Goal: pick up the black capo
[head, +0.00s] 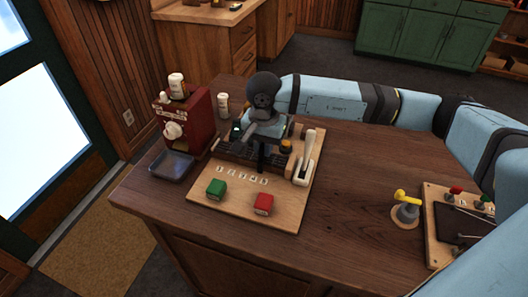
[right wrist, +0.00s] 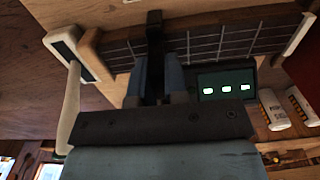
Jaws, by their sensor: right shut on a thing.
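The black capo (right wrist: 154,32) lies across the dark fretboard (right wrist: 215,40) in the right wrist view, with its lower end between my fingers. My right gripper (right wrist: 156,72) is shut on it. In the head view, my right gripper (head: 262,142) points down over the fretboard (head: 236,155) on the wooden board. A dark upright part of the capo (head: 261,158) shows below it, and the rest is hidden by the gripper. I cannot tell whether the capo touches the strings. My left gripper is in neither view.
A red machine (head: 187,122) and dark tray (head: 171,166) stand left. The table (head: 345,195) between is clear.

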